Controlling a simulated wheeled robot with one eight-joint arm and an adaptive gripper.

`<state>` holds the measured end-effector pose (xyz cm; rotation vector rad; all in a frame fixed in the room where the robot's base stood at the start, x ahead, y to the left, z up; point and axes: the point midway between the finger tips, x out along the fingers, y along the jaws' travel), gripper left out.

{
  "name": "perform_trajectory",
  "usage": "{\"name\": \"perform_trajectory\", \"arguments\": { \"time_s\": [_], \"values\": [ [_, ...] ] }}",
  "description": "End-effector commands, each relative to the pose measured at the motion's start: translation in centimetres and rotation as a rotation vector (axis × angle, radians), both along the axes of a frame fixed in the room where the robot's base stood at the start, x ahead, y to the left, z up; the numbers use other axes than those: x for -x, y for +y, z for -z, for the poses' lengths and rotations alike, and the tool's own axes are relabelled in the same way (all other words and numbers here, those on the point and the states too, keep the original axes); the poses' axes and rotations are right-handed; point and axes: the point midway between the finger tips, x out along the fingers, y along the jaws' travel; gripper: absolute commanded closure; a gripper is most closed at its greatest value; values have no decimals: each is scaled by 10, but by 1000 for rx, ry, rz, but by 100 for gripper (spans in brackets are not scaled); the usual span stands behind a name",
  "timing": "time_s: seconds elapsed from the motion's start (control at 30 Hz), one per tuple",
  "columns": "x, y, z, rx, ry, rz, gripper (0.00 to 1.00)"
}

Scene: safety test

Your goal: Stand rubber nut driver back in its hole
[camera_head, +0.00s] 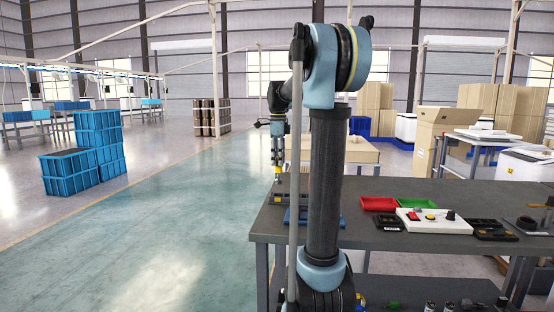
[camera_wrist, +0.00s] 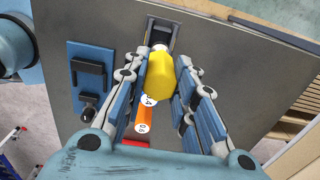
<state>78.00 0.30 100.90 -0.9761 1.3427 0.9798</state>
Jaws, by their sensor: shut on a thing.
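In the wrist view my gripper (camera_wrist: 166,75) is closed around a yellow-handled tool (camera_wrist: 158,82), which I take to be the rubber nut driver. A pale end shows just past its yellow part; its shaft cannot be made out. A dark holder (camera_wrist: 162,27) lies on the table beyond and below it. Whether the tool touches the holder, and where its hole is, cannot be told. In the head view my gripper (camera_head: 277,158) points down over the table's left end, with the yellow part (camera_head: 277,170) at its tips.
A blue plate with black blocks (camera_wrist: 90,78) is beside the holder. On the grey table (camera_head: 400,190), red (camera_head: 378,204) and green (camera_head: 417,201) trays and a white control box (camera_head: 432,221) stand to the right.

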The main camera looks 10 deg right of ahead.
Motion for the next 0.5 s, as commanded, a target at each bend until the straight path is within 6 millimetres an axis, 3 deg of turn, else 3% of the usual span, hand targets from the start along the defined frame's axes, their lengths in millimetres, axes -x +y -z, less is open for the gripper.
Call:
{"name": "perform_trajectory", "arguments": {
  "time_s": [0.5],
  "values": [
    [0, -4, 36, 0, -1, 6, 100]
  ]
}}
